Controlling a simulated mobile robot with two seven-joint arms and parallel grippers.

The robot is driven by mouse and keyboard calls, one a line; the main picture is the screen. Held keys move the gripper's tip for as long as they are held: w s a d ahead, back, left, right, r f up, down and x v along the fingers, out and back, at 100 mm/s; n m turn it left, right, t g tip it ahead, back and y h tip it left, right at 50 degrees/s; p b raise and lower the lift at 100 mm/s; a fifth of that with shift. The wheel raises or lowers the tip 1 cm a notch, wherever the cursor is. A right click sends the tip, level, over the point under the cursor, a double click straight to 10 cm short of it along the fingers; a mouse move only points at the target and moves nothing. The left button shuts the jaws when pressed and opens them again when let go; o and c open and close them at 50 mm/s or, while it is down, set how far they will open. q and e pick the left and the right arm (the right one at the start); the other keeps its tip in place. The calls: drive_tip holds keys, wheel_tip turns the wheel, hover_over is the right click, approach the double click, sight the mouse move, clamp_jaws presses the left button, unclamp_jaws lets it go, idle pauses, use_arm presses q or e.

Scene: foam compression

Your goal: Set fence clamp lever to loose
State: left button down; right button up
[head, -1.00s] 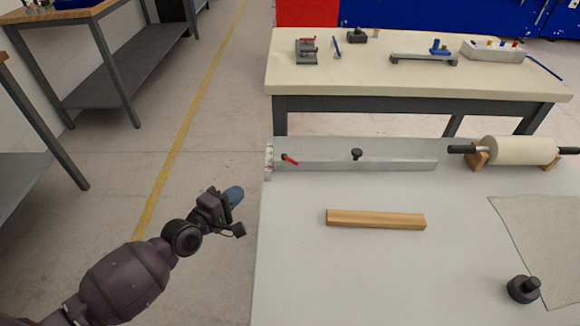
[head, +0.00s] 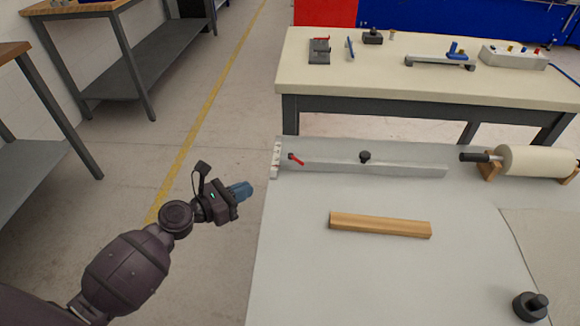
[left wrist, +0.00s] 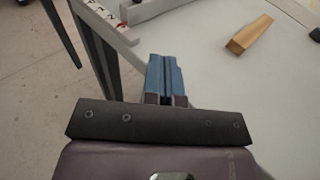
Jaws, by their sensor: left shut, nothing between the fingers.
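The fence (head: 400,170) is a long grey bar lying along the far side of the near table. Its clamp lever (head: 296,159) is a small red handle near the fence's left end, slanting down to the right. A white plate with marks (head: 276,160) stands at that end; it also shows at the top of the left wrist view (left wrist: 93,12), with the red lever (left wrist: 122,25) beside it. My left gripper (head: 243,190), with blue fingers, is shut and empty, left of the table edge and short of the lever. My right gripper is not in view.
A wooden bar (head: 380,225) lies on the near table (head: 330,280). A black knob (head: 365,157) sits on the fence. A roll on wooden stands (head: 535,160) is at right, a black weight (head: 530,306) at front right. Another table (head: 420,85) stands behind.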

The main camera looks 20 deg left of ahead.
use_arm(q)
approach(298, 162)
drive_tip(key=shift+w+d+f+b, duration=0.2)
drive_tip(key=shift+w+d+f, duration=0.15)
drive_tip(key=shift+w+f, duration=0.2)
drive_tip(key=shift+w+d+f+b, duration=0.2)
drive_tip(key=shift+w+d+f, duration=0.2)
drive_tip(key=shift+w+f, duration=0.15)
drive_tip(key=w+d, duration=0.1)
drive_tip(key=w, duration=0.1)
drive_tip(key=shift+w+d+r, duration=0.3)
drive_tip(key=shift+w+d, duration=0.1)
drive_tip(key=shift+w+d+r, duration=0.1)
drive_tip(key=shift+w+d, duration=0.25)
drive_tip(key=shift+w, duration=0.15)
drive_tip(key=shift+d+r+p, duration=0.1)
drive_tip(key=shift+r+p, duration=0.15)
drive_tip(key=shift+p, duration=0.25)
drive_tip(key=shift+f+n+t+y+p, duration=0.1)
drive_tip(key=shift+n+t+y+p, duration=0.2)
drive_tip(key=shift+y, duration=0.2)
